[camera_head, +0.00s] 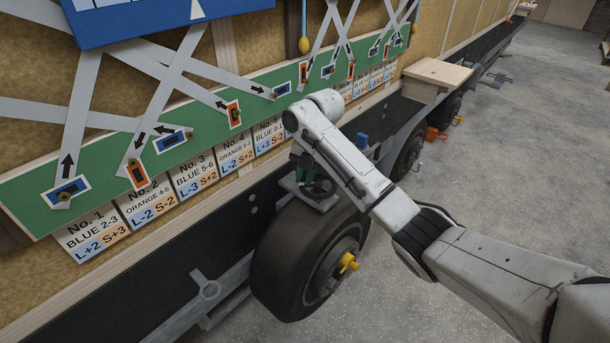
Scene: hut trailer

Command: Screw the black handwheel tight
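My white arm reaches in from the right and bends down at its end above the trailer's front tyre (292,262). My gripper (308,172) is a small dark shape below the arm's end, close over a grey bracket (300,194) beside the tyre top. Dark parts show at the bracket, but I cannot tell the black handwheel apart from my gripper there. The arm partly hides this spot. Whether the fingers are open or shut does not show.
A yellow winged knob (348,262) sticks out from the wheel hub. A green board (200,135) with labels runs along the trailer wall above. A wooden box (436,76) juts out farther along.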

